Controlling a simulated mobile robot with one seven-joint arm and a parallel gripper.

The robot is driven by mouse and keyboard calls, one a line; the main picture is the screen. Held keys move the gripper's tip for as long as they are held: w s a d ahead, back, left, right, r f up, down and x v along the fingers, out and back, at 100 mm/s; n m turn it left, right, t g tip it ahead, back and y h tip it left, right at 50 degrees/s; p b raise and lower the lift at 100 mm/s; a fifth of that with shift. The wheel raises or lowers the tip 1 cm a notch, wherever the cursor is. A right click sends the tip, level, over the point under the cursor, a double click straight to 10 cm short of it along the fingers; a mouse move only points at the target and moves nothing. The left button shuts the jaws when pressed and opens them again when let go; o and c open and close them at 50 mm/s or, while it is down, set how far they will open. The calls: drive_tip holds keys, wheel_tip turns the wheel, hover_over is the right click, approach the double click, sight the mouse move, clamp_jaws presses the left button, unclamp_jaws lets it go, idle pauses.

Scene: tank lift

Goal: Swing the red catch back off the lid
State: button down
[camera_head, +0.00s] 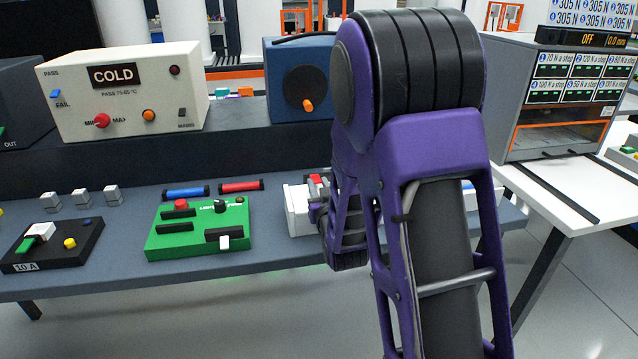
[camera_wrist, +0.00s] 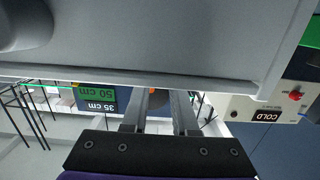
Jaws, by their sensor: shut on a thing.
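The white box (camera_head: 298,210) stands on the bench, largely hidden behind my arm. The red catch (camera_head: 316,178) shows as a small red patch at its top, right beside my gripper (camera_head: 318,212). In the wrist view, the two fingers of my gripper (camera_wrist: 160,108) stand apart. Their tips reach the edge of a large pale grey surface (camera_wrist: 150,50), which fills the top of the view and seems to belong to the box. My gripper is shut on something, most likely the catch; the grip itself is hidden.
A green panel (camera_head: 200,235) lies left of the white box, with blue (camera_head: 186,192) and red (camera_head: 241,186) cylinders behind it. The COLD box (camera_head: 150,105) and a blue box (camera_head: 290,105) stand on the rear ledge. A white table (camera_head: 560,200) is at right.

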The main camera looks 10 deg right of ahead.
sight(317, 179)
drive_tip(key=r+g+p, duration=0.1)
drive_tip(key=g+p, duration=0.1)
drive_tip(key=p, duration=0.1)
drive_tip(key=r+g+p, duration=0.1)
drive_tip(key=p, duration=0.1)
drive_tip(key=shift+w+r, duration=0.25)
drive_tip(key=shift+r, duration=0.1)
drive_tip(key=g+p, duration=0.2)
drive_tip(key=p, duration=0.1)
drive_tip(key=shift+w+r+g, duration=0.35)
drive_tip(key=shift+r+g, duration=0.05)
drive_tip(key=g, duration=0.1)
drive_tip(key=w+g, duration=0.1)
drive_tip(key=g, duration=0.1)
drive_tip(key=r+g+p, duration=0.1)
drive_tip(key=shift+w, duration=0.35)
drive_tip(key=shift+w+r+g, duration=0.1)
drive_tip(key=shift+w+g, duration=0.35)
drive_tip(key=shift+g, duration=0.8)
drive_tip(key=shift+w+r+g, duration=0.1)
drive_tip(key=shift+w+g, duration=0.35)
drive_tip(key=shift+g, duration=0.8)
drive_tip(key=c, duration=0.7)
unclamp_jaws()
drive_tip(key=shift+w, duration=0.1)
drive_tip(key=shift+r, duration=0.15)
